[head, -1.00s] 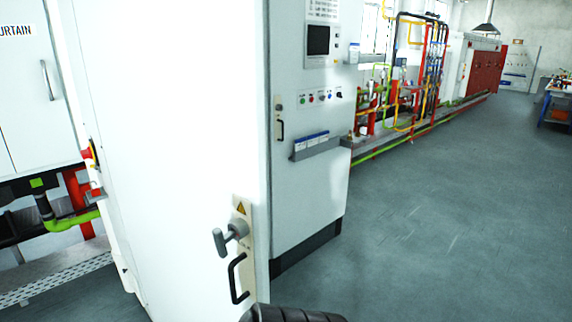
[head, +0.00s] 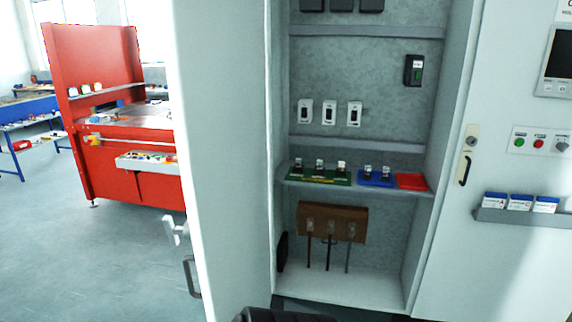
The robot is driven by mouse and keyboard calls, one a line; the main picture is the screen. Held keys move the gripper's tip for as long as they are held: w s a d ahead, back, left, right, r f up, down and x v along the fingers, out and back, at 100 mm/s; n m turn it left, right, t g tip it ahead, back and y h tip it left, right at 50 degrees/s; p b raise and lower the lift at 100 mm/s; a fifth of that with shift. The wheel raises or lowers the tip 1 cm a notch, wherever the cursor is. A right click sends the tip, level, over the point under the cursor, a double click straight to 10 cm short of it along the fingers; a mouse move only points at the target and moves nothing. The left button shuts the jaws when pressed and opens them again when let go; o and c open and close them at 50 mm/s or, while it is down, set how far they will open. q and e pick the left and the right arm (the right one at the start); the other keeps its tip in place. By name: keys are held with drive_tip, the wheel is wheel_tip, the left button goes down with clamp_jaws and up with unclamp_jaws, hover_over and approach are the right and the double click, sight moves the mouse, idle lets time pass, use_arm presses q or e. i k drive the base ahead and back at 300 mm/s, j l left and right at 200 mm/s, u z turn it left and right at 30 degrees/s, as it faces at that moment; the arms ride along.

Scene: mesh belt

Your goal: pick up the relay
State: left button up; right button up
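An open white cabinet shows its inside in the head view. On its shelf (head: 300,186), small dark parts with pale tops stand on a green tray (head: 325,179), and two similar parts (head: 377,172) stand on a blue tray (head: 372,184). A dark box-shaped device (head: 413,70) with a green mark is on the back panel. Three white switch-like units (head: 328,112) stand in a row above the shelf. I cannot tell which of these is the relay. Neither gripper is in view; only a dark part, likely of my arm, shows at the bottom edge.
The open cabinet door (head: 222,150) stands at the left, with a handle (head: 190,275). A red tray (head: 411,182) lies at the shelf's right end. Three hanging tools (head: 328,250) are on a brown block. A red workstation (head: 110,120) stands far left; floor before it is clear.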

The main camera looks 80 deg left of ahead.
sight(320, 163)
drive_tip(key=i+j+u, duration=0.3)
drive_tip(key=u, duration=0.15)
drive_tip(key=i+j+u, duration=0.15)
drive_tip(key=i+u, duration=0.55)
drive_tip(key=u, duration=0.2)
drive_tip(key=i+u, duration=0.45)
drive_tip(key=i+l+u, duration=0.25)
drive_tip(key=u, duration=0.2)
